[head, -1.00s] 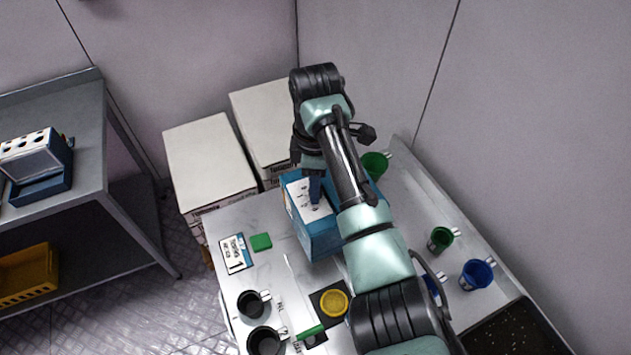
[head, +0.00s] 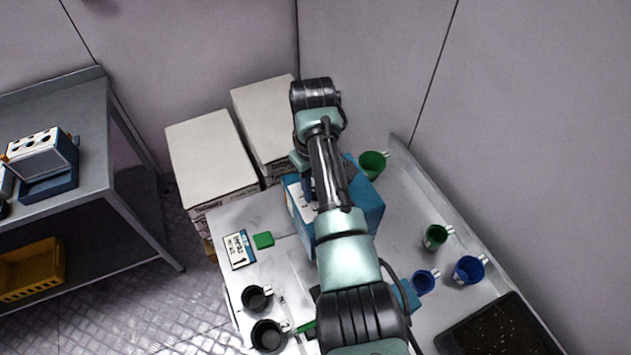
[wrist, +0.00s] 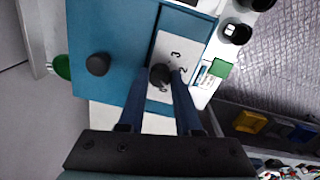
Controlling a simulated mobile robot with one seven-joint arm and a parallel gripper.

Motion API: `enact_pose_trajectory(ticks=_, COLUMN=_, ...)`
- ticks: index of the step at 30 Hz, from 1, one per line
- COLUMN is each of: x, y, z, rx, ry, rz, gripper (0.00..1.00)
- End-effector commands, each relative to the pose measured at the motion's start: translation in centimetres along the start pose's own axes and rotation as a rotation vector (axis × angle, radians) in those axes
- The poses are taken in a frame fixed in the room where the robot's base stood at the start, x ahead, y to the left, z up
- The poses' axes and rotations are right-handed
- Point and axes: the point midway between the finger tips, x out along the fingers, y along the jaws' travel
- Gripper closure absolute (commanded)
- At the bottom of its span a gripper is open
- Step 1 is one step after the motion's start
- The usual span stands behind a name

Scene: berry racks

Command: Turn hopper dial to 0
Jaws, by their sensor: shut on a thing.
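The hopper is a blue box (head: 366,210) on the white table; in the wrist view its blue face (wrist: 118,32) fills the upper middle. A white dial plate (wrist: 181,50) on it carries printed numbers, with 3 and 2 readable. The round black dial knob (wrist: 160,74) sits on this plate. My gripper (wrist: 161,80) is shut on the knob, one blue finger on each side. The dial's pointer direction cannot be made out. In the head view my arm hides the knob and part of the hopper.
A second black knob (wrist: 98,63) sits on the hopper's face. Green cups (head: 373,163), blue cups (head: 468,269) and black cups (head: 268,336) stand around. A green block (head: 263,240) lies by a label card (head: 238,250). White boxes (head: 208,155) stand behind.

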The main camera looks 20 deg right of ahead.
Motion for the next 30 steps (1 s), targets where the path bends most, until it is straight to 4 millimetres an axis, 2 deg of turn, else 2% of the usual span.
enact_pose_trajectory(ticks=15, x=-0.17, y=0.01, z=-0.12, rx=0.415, ry=-0.006, rz=0.002, gripper=1.0)
enact_pose_trajectory(ticks=30, x=-0.17, y=0.1, z=-0.14, rx=0.551, ry=-0.007, rz=0.002, gripper=1.0)
